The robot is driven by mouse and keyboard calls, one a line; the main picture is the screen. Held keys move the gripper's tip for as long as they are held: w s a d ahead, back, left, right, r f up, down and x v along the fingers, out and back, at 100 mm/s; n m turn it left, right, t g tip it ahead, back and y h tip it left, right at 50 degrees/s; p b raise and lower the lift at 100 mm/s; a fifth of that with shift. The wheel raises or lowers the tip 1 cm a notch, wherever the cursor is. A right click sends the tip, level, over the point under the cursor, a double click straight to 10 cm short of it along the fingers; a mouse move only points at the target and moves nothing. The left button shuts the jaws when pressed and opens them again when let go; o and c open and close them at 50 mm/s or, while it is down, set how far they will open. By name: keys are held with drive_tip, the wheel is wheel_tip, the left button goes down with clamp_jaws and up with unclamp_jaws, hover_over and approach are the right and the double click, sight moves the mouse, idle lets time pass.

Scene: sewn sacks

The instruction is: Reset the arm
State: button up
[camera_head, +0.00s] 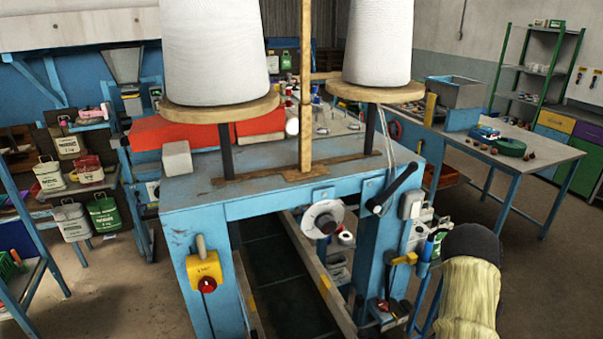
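I do not see my gripper or any clear part of my arm in the head view. A blue sewing machine stand (290,205) fills the middle. Two large white thread cones sit upright on round wooden discs above it, the left cone (214,50) and the right cone (377,42). A wooden post (306,90) rises between them. At the lower right is a pale yellow, wrinkled shape (468,295) with a dark rounded top (471,242); I cannot tell exactly what it is.
A yellow box with a red button (205,272) and a black crank (396,187) stick out from the stand. A dark belt (277,270) runs beneath. Shelves with small bags (68,145) stand left, a workbench (520,160) right. Bare floor (540,280) lies right.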

drive_tip(key=w+a+r+m+t+h+b, duration=0.1)
drive_tip(key=w+a+r+m+t+h, duration=0.15)
drive_tip(key=a+r, duration=0.4)
drive_tip(key=w+a+r+m+t+h+b, duration=0.1)
drive_tip(key=a+r+m+h, duration=0.2)
drive_tip(key=r, duration=0.6)
drive_tip(key=s+a+r+m+g+y+b, duration=0.1)
drive_tip(key=s+a+r+m+g, duration=0.1)
drive_tip(key=s+a, duration=0.6)
drive_tip(key=s+a+r+m+g+y+b, duration=0.1)
drive_tip(key=s+a+r+m+g, duration=0.1)
drive_tip(key=s+a, duration=0.6)
drive_tip(key=s+m+g, duration=0.1)
drive_tip(key=s+m, duration=0.1)
drive_tip(key=s, duration=0.4)
drive_tip(key=shift+s+a+r, duration=0.15)
drive_tip(key=shift+a, duration=0.1)
drive_tip(key=shift+m+y, duration=0.25)
